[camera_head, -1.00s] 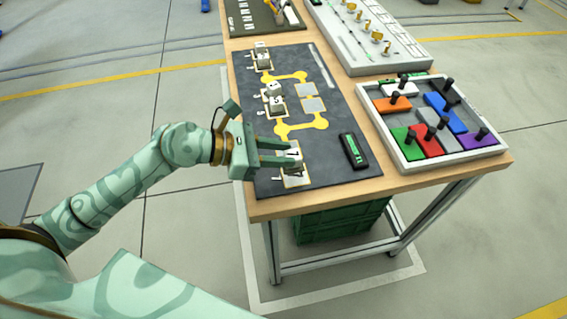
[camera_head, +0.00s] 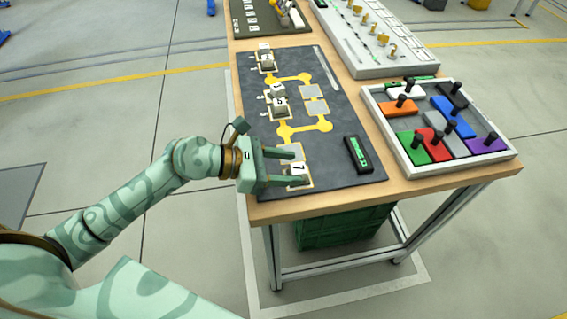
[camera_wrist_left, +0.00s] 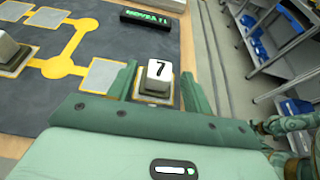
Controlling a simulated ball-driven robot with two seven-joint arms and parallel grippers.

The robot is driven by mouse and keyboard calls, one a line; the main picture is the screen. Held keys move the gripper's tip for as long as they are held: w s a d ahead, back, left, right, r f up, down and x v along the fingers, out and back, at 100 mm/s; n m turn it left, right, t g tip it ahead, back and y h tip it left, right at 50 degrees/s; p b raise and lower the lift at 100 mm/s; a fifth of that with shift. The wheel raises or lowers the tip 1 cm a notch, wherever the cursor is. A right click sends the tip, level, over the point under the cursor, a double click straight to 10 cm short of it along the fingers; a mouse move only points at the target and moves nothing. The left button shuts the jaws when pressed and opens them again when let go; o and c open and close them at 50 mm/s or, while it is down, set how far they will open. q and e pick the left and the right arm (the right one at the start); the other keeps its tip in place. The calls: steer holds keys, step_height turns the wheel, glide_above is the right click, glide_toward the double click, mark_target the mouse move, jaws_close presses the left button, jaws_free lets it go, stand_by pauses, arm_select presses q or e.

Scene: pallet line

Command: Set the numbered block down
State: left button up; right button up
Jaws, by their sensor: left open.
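The block numbered 7 (camera_head: 298,169) is a pale cube on a grey base. It stands upright on the yellow-outlined pad nearest the front edge of the dark mat (camera_head: 350,181). It also shows in the left wrist view (camera_wrist_left: 158,77). My left gripper (camera_head: 300,167) is open around it, one finger on each side, with gaps beside the block in the left wrist view. A bare grey pad (camera_head: 291,152) lies just behind it; that pad also shows in the left wrist view (camera_wrist_left: 102,75). My right gripper is not in view.
Other numbered blocks (camera_head: 280,103) stand farther back on the mat, linked by yellow paths (camera_head: 303,129). A black display (camera_head: 358,154) with green characters lies to the right. Beyond it stands a tray of coloured knobbed pieces (camera_head: 395,160). The table's front edge is close.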

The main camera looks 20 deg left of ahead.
arm_select(q)
steer(key=shift+r, duration=0.2)
steer(key=p+v, duration=0.1)
steer(key=v, duration=1.1)
steer(key=shift+p, duration=0.3)
steer(key=shift+f, duration=0.1)
